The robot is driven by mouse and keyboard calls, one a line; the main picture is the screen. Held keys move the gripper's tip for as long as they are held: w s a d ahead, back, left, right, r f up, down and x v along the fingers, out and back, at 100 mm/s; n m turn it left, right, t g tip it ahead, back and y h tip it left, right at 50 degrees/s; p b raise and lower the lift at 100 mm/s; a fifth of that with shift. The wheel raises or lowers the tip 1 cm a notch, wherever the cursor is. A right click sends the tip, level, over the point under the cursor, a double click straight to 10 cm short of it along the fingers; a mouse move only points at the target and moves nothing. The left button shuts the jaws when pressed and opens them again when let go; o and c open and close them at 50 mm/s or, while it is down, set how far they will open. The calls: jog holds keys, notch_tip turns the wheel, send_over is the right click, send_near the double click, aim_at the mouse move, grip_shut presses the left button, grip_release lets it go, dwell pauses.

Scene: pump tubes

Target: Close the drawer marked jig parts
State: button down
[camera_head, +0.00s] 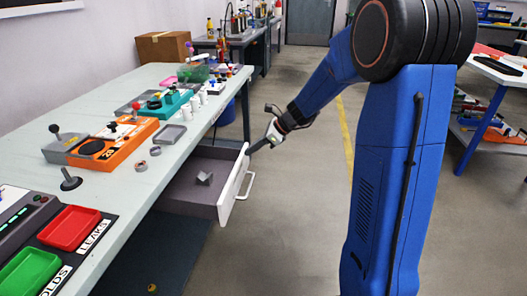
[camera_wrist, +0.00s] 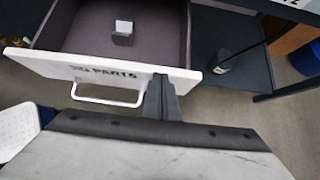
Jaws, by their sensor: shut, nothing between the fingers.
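The jig parts drawer (camera_head: 188,209) stands pulled out from under the long bench, with a grey interior and a white front. A small grey block (camera_head: 204,178) lies inside it; it also shows in the wrist view (camera_wrist: 122,33). In the wrist view the white front (camera_wrist: 120,72) carries the words "JIG PARTS", partly cut off by the angle, and a white bar handle (camera_wrist: 107,97) below. My gripper (camera_head: 252,150) is shut and empty. In the wrist view its fingertips (camera_wrist: 161,80) are at the right part of the drawer front, beside the handle; I cannot tell whether they touch.
The bench (camera_head: 110,190) above the drawer bears an orange fixture (camera_head: 112,143), a red tray (camera_head: 69,228) and a green tray (camera_head: 30,271). Open floor (camera_head: 290,220) lies to the right of the drawer. A blue bin (camera_head: 222,112) stands beyond it, under the bench.

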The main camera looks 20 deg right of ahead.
jog(key=w+a, duration=0.4)
jog(key=a, duration=0.3)
jog(key=w+a, duration=0.4)
jog(key=a, duration=0.4)
jog(key=shift+w, duration=0.4)
jog(key=shift+a, duration=0.1)
